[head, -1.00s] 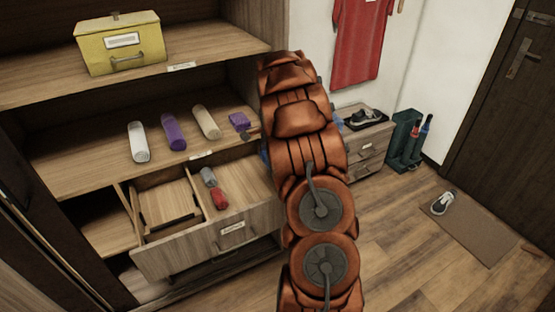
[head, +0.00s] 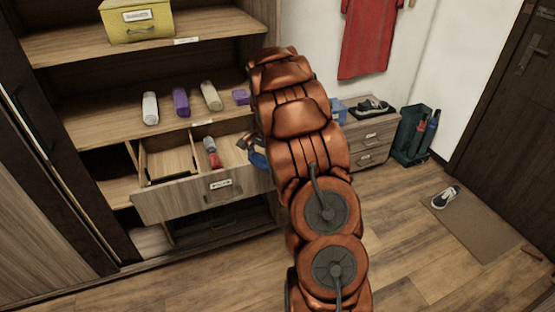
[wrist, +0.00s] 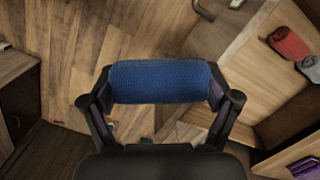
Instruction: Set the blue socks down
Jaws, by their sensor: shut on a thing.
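The blue socks (wrist: 160,82) are a rolled bundle, held crosswise between the two fingers of my gripper (wrist: 160,92) in the wrist view. In the head view, a bit of the blue socks (head: 259,160) shows beside my arm, at the right end of the open drawer (head: 180,198); the arm hides most of the gripper. I cannot tell their exact height over the drawer. A grey roll (head: 209,144) and a red roll (head: 214,160) lie in the drawer's right compartment. They show at the upper right in the wrist view, apart from the blue socks.
The shelf above holds a white roll (head: 150,108), a purple roll (head: 181,102), a beige roll (head: 211,96) and a folded purple item (head: 241,97). The drawer's left compartment (head: 168,161) looks empty. A small cabinet (head: 372,143) stands right of my arm.

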